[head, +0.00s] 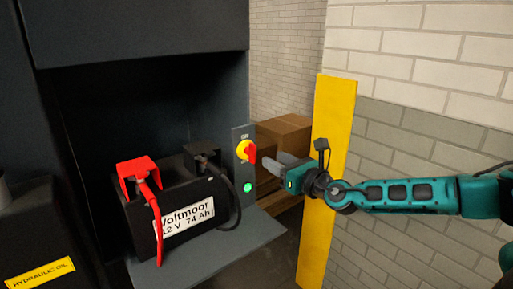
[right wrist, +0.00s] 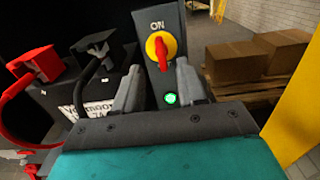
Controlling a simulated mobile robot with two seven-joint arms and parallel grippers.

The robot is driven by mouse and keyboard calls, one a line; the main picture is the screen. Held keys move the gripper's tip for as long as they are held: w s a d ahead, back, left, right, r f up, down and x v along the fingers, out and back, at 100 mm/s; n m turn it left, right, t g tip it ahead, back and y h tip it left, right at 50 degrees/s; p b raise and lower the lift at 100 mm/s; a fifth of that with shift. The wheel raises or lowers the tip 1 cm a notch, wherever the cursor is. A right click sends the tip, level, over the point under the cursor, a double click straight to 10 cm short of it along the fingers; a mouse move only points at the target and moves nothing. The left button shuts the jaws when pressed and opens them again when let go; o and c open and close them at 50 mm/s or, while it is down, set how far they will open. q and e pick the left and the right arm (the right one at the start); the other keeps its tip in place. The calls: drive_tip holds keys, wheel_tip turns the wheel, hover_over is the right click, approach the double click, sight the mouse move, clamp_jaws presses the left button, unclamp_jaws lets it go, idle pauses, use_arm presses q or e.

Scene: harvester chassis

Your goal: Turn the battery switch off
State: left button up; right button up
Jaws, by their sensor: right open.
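The battery switch (head: 247,151) is a red knob on a yellow disc, mounted on an upright grey panel (head: 238,172) beside the battery. In the right wrist view the red knob (right wrist: 162,52) stands roughly vertical below the label "ON", and a green light (right wrist: 170,98) glows beneath it. My right gripper (head: 276,166) is open and empty just right of the switch in the head view. In the right wrist view its two fingers (right wrist: 160,85) are apart, with the panel and switch showing between and beyond them. Whether they touch the knob cannot be told. My left gripper is not in view.
A black battery (head: 190,208) labelled Voltmoor, with a red terminal cover (head: 137,170) and cables, sits on a shelf left of the switch. Cardboard boxes (head: 285,130) on a pallet stand behind. A yellow post (head: 325,180) rises behind my right wrist. A hydraulic oil box (head: 40,235) is at left.

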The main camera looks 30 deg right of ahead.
sight(255, 149)
drive_tip(key=w, duration=0.8)
drive_tip(key=shift+w+a, duration=0.35)
drive_tip(key=shift+w, duration=0.05)
clamp_jaws()
